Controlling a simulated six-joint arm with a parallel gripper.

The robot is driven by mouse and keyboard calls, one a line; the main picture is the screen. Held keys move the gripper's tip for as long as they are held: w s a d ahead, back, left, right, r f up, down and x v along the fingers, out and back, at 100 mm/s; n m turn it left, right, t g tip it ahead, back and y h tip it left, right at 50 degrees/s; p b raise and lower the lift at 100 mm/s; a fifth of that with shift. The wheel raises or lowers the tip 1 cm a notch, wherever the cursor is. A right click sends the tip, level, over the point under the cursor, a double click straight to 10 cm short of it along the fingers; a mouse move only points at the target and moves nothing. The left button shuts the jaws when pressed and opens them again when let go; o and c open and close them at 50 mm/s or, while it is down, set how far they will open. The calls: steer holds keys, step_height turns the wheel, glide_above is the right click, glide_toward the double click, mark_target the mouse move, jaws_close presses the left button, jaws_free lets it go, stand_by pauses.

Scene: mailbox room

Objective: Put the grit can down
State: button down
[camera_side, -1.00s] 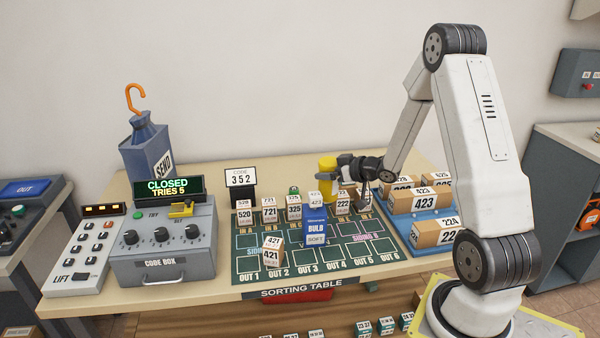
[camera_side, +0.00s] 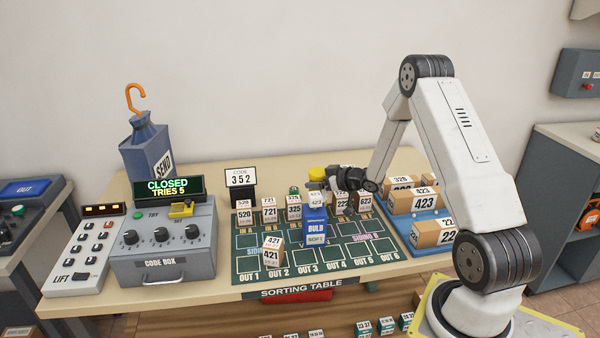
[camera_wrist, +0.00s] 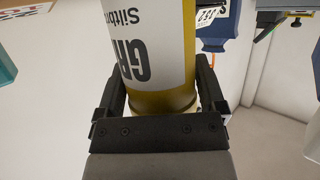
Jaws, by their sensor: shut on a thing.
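The grit can (camera_side: 316,173) is a yellow can with a white label. In the side view only its upper part shows, behind the blue BULB box (camera_side: 314,226) and the parcel on top of it. My gripper (camera_side: 331,180) is at the can's right side. In the wrist view the grit can (camera_wrist: 150,45) stands between the two black fingers of my gripper (camera_wrist: 158,90), which are shut on it. Its label looks upside down there. The can's lower end is hidden in the side view, so I cannot tell whether it touches the table.
Several numbered parcels stand around the can on the green sorting mat (camera_side: 345,256). A blue tray (camera_side: 412,232) with parcels is to the right. The code card (camera_side: 240,178) and the code box (camera_side: 160,245) are to the left. The mat's front cells are mostly clear.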

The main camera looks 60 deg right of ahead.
steer(key=shift+w+d+f, duration=0.1)
steer(key=shift+w+f, duration=0.1)
steer(key=shift+f, duration=1.45)
steer(key=shift+f, duration=0.1)
jaws_free()
steer(key=shift+s+f, duration=0.1)
steer(key=shift+f, duration=0.05)
steer(key=shift+s+r, duration=0.1)
steer(key=shift+r, duration=0.15)
steer(key=v, duration=1.1)
steer(key=shift+s, duration=0.4)
steer(key=shift+r, duration=0.1)
